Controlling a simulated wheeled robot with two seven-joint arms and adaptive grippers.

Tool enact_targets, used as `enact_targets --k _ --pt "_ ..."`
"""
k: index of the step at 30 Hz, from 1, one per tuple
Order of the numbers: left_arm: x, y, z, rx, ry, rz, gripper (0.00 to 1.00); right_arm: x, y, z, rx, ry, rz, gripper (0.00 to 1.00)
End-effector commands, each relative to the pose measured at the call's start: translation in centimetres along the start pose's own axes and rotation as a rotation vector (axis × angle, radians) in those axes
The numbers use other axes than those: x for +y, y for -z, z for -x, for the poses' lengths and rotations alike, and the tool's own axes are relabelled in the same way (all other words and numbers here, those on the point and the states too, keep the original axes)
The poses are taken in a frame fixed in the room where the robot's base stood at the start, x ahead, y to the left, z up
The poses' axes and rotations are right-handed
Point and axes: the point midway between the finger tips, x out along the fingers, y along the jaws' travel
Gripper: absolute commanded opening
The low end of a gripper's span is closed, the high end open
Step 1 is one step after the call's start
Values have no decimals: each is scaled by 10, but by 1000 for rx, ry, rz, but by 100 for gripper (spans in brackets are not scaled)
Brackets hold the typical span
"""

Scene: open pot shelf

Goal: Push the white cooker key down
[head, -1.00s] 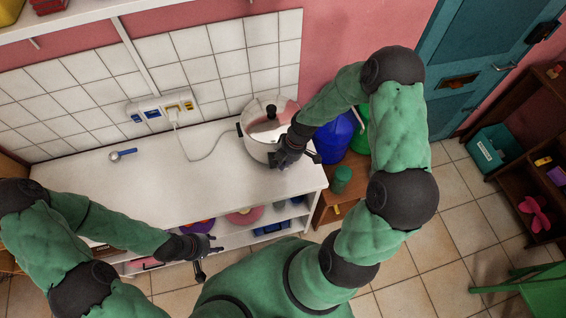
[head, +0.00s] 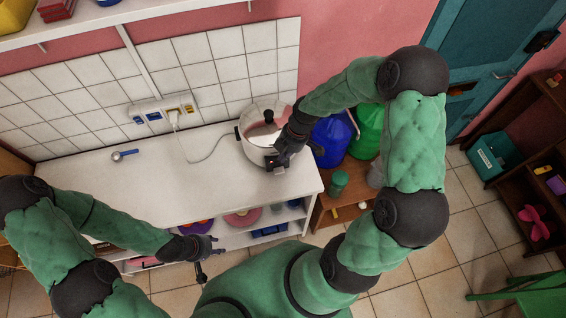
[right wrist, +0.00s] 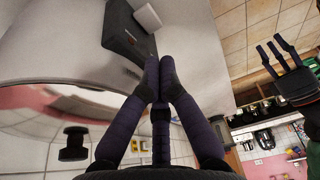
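The silver cooker (head: 254,147) stands on the right end of the white counter, with a black lid knob (head: 268,116). Its black control box (head: 271,160) faces the front. In the right wrist view the white key (right wrist: 147,14) sticks out from the lower end of this box (right wrist: 122,32). My right gripper (head: 275,162) is at the cooker's right front. In the right wrist view its fingertips (right wrist: 160,66) are together, empty, close beside the box; I cannot tell if they touch it. My left gripper (head: 216,246) is open and empty in front of the counter.
A white cable (head: 186,153) runs from the wall socket strip (head: 160,110) towards the cooker. A blue spoon-like tool (head: 124,155) lies on the counter (head: 150,185). Blue (head: 331,140) and green (head: 368,132) containers stand right of the counter. The counter's middle is clear.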

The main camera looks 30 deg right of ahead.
Motion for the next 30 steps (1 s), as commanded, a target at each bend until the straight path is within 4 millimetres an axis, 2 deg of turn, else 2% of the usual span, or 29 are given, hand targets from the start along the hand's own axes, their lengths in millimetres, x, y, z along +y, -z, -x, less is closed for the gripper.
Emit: enact_targets --k 3,10,30 --pt "0 1 0 2 0 1 40 2 0 24 0 -5 1 0" --pt "0 0 0 1 0 1 40 1 0 50 0 -2 1 0" --pt "0 0 0 1 0 1 40 0 0 55 0 0 1 0"
